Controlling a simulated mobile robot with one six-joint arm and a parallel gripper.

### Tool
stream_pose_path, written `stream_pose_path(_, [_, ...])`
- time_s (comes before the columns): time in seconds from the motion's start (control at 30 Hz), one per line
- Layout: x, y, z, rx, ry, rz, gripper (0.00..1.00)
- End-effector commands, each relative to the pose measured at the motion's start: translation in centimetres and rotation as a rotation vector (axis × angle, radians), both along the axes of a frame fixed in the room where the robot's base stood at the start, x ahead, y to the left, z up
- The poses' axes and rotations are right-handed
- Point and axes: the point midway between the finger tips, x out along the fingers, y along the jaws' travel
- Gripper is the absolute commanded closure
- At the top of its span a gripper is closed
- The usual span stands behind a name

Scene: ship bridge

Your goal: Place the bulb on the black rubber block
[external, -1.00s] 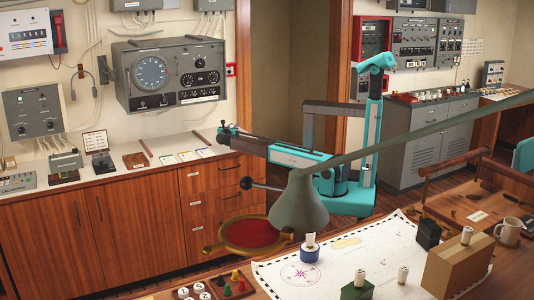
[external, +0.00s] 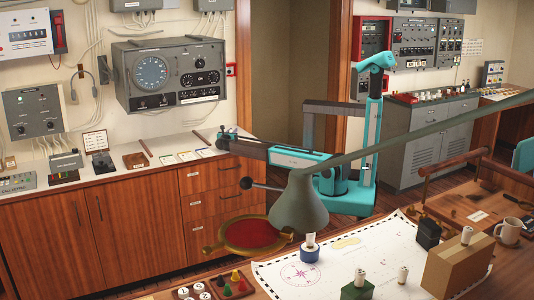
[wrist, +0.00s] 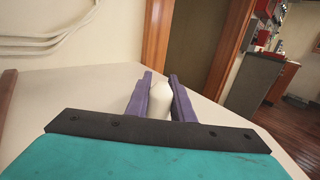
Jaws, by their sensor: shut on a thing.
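My gripper (external: 222,138) is over the right end of the white counter at the left, far from the chart desk. In the wrist view its two purple fingers (wrist: 160,92) are shut on a white, rounded bulb (wrist: 160,97). The bulb's lower part is hidden behind the dark gripper plate. A black block (external: 428,234) stands on the chart desk at the right, beside a brown box; I take it for the rubber block. Other white bulb-like pieces stand on the chart desk: in a blue ring (external: 310,254), on a dark green block (external: 357,290) and on the chart (external: 403,275).
The counter (external: 125,160) carries cards and small devices. A grey-green lamp shade (external: 298,202) and its long arm hang between my arm and the desk. The brown box (external: 455,266) and a mug (external: 508,231) stand at the desk's right.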

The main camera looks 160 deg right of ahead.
Motion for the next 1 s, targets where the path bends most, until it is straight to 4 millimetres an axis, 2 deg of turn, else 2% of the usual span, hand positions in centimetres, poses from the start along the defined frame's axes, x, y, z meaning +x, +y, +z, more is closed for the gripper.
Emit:
stream_pose_path(0.07, [0.0, 0.0, -0.2, 0.001, 0.000, 0.000, 1.00])
stream_pose_path(0.1, [0.0, 0.0, -0.2, 0.000, 0.000, 0.000, 0.72])
stream_pose_path(0.17, [0.0, 0.0, -0.2, 0.000, 0.000, 0.000, 0.62])
stream_pose_path(0.2, [0.0, 0.0, -0.1, 0.000, 0.000, 0.000, 0.60])
stream_pose_path(0.6, [0.0, 0.0, 0.2, 0.000, 0.000, 0.000, 0.60])
stream_pose_path(0.77, [1.2, 0.1, 0.1, 0.000, 0.000, 0.000, 0.60])
stream_pose_path(1.0, [4.6, 0.3, 0.1, 0.000, 0.000, 0.001, 0.60])
